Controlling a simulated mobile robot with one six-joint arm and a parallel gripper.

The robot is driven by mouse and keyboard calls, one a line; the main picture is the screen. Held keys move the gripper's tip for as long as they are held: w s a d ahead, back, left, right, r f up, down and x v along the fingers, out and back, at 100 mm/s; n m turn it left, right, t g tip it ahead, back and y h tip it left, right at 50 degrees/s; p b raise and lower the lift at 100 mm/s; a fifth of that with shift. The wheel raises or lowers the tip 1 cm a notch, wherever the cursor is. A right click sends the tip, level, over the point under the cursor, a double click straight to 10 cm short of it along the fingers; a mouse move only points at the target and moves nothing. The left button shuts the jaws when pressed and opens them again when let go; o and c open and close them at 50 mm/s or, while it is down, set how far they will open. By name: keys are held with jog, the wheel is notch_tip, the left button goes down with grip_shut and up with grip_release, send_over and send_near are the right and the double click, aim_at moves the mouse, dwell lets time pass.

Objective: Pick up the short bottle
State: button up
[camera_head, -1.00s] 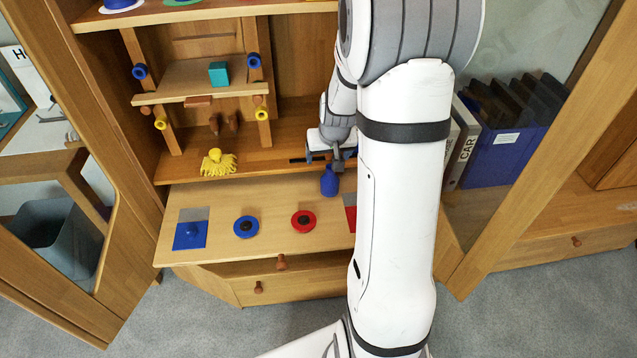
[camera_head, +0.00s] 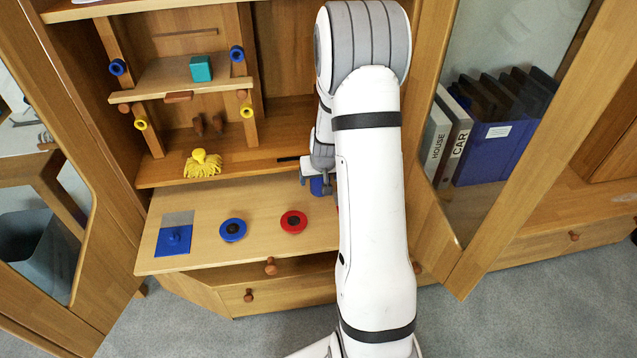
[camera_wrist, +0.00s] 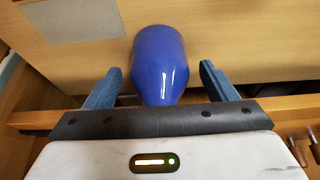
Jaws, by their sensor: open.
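The short bottle (camera_wrist: 158,50) is blue and glossy, with a narrower end nearest my wrist. In the head view only a small blue part of the bottle (camera_head: 317,187) shows, at the right of the pulled-out wooden board, beside my arm. My gripper (camera_wrist: 159,69) is open, with one blue finger on each side of the bottle. Gaps show between both fingers and the bottle. In the head view my gripper (camera_head: 322,182) is at the bottle and partly hides it, and my arm covers the area to its right.
On the board (camera_head: 205,258) are a blue-grey plate with a knob (camera_head: 174,240), a blue disc (camera_head: 233,230) and a red disc (camera_head: 293,222). A yellow tasselled object (camera_head: 203,164) and a small shelf with a teal cube (camera_head: 201,68) stand behind. Binders (camera_head: 452,145) are at right.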

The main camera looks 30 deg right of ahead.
jog(key=shift+r, duration=0.1)
jog(key=shift+c, duration=0.2)
jog(key=c, duration=1.1)
jog(key=shift+r, duration=0.15)
jog(key=shift+c, duration=0.2)
